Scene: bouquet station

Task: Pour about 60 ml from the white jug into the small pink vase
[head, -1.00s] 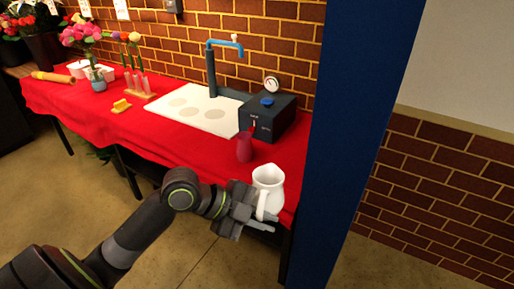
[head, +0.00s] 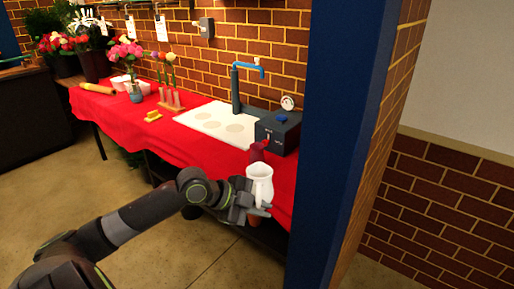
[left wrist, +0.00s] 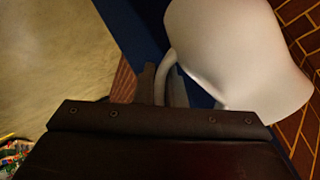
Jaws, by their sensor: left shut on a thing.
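The water level inside the jug cannot be seen. My right gripper is not in view.
A dark box (head: 278,131) with a gauge stands behind the vase, next to a white board (head: 218,122) and a blue-topped tap (head: 236,90). A blue post (head: 338,140) rises close to the right of the jug. Flowers and a test-tube rack (head: 171,104) stand farther left.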

